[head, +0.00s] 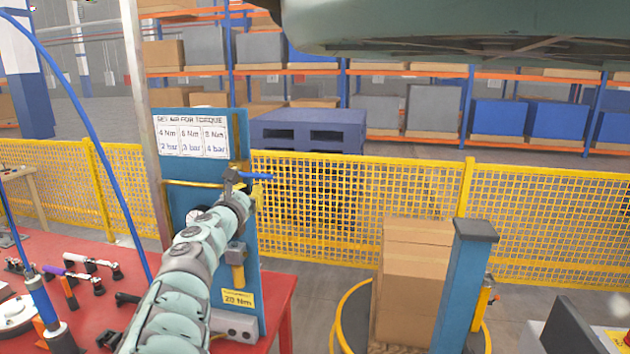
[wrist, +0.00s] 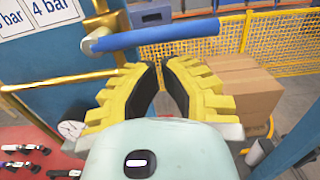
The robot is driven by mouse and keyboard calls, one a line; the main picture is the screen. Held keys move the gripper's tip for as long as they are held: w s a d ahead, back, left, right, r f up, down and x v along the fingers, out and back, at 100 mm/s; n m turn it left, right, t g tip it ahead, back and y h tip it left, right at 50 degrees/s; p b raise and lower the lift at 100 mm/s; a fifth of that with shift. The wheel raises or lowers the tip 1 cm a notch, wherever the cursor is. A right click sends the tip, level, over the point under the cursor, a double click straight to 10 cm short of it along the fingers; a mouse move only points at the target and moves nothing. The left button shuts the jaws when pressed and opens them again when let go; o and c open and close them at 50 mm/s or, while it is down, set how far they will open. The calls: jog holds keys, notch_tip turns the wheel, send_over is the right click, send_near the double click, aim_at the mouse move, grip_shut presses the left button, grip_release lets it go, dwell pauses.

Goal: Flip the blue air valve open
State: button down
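The air valve's blue handle (head: 258,177) sticks out level to the right from the dark valve body (head: 234,180) on the blue panel. In the wrist view the blue handle (wrist: 152,36) crosses the upper part of the picture, beyond my fingertips. My gripper (wrist: 161,72) has yellow ribbed fingers with black pads, parted with an empty gap between them. It appears just short of the handle, not closed around it. In the head view my arm reaches up to the valve and mostly hides the gripper.
The blue panel (head: 248,268) carries a pressure sign (head: 190,135), a brass pipe (wrist: 60,80) and a gauge (wrist: 70,129). The red table (head: 100,250) holds several tools. Cardboard boxes (head: 415,280) and a blue post (head: 462,285) stand right. A yellow mesh fence (head: 400,205) runs behind.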

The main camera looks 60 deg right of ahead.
jog(key=shift+s+d+r+p, duration=0.1)
jog(key=shift+d+r+p, duration=0.05)
jog(key=shift+r+p, duration=0.2)
dwell(0.3)
jog(key=shift+r+n+p, duration=0.45)
jog(key=shift+n+p, duration=0.25)
jog(key=shift+n, duration=0.1)
jog(key=r+n+p, duration=0.1)
jog(key=p, duration=0.1)
jog(key=r+n+p, duration=0.1)
jog(key=n+p, duration=0.1)
jog(key=shift+s, duration=0.2)
notch_tip(320, 180, up, 5)
jog(key=n+p, duration=1)
jog(key=n, duration=0.2)
send_over(253, 176)
jog(key=w+a, duration=0.2)
jog(key=shift+w+a+r+n+t+y+p, duration=0.15)
jog(key=shift+w+n+y+p, duration=0.1)
jog(key=shift+n+p, duration=0.25)
jog(key=shift+w+r+n+t+y+p, duration=0.15)
jog(key=shift+n+y+p, duration=0.15)
jog(key=shift+n, duration=0.3)
